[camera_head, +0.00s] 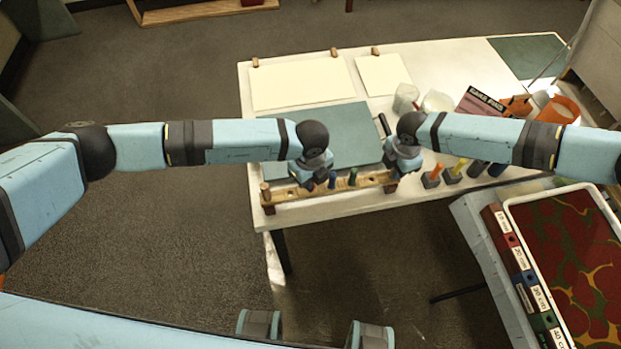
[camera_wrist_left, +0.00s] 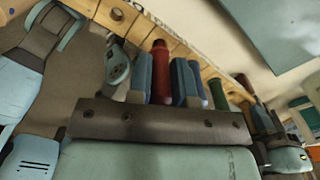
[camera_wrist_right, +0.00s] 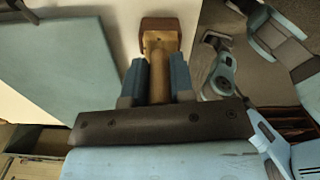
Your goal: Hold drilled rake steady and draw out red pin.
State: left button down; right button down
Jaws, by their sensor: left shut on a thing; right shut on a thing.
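The drilled rake (camera_head: 285,193) is a wooden bar with a row of holes, along the table's front edge. A blue pin (camera_head: 332,180) and a green pin (camera_head: 353,177) stand in it. My left gripper (camera_head: 314,180) is shut on the red pin (camera_wrist_left: 160,65), whose red end passes between the fingers towards the bar. How deep the pin sits in the bar I cannot tell; the gripper hides it in the head view. My right gripper (camera_head: 393,176) is shut on the rake's right end, and the wooden bar (camera_wrist_right: 158,75) shows between its fingers in the right wrist view.
A green mat (camera_head: 340,125) lies behind the rake on the white table (camera_head: 390,55). Several coloured pins in dark blocks, including an orange one (camera_head: 435,172), stand right of my right gripper. Cups (camera_head: 404,97) stand behind it. A red marbled tray (camera_head: 560,225) is at right.

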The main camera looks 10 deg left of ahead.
pick_arm(q)
jog(key=shift+r, duration=2.65)
pick_arm(e)
jog(key=c, duration=0.9)
grip_release()
notch_tip(320, 180, up, 12)
jog(key=shift+r, duration=0.1)
